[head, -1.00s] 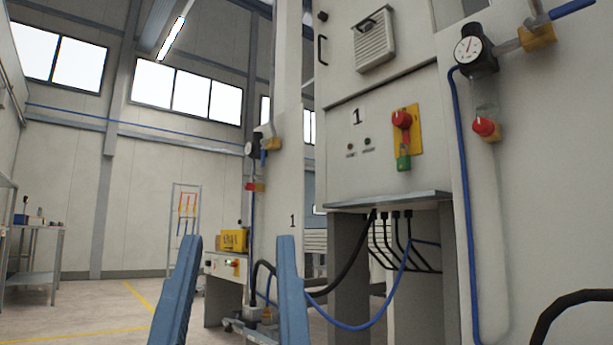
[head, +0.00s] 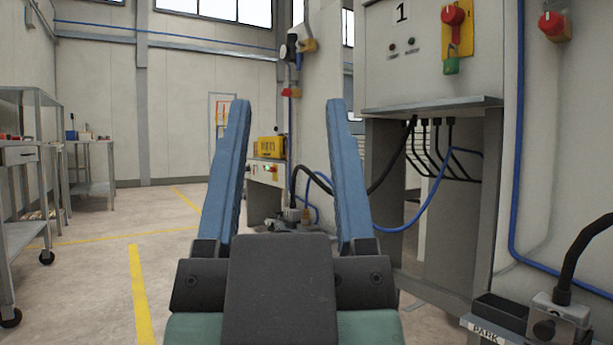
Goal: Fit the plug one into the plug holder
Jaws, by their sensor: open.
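My gripper (head: 289,104) is in the middle of the head view, with its two blue fingers upright, wide apart and nothing between them. A grey plug-like connector (head: 560,318) with a thick black cable sits at the lower right, partly cut off by the frame edge. Beside it on the left is an open black box marked PARK (head: 500,314), which looks like the holder; it appears empty. The gripper is well to the left of both. A second grey connector (head: 293,213) with a black cable shows farther back between the fingers. I cannot tell which connector is plug one.
A grey cabinet (head: 430,75) marked 1, with a red switch (head: 453,16) and green padlock (head: 451,65), stands at the right. Cables hang below its ledge. A metal trolley (head: 20,235) and a table (head: 95,187) stand at the left. The floor between is clear.

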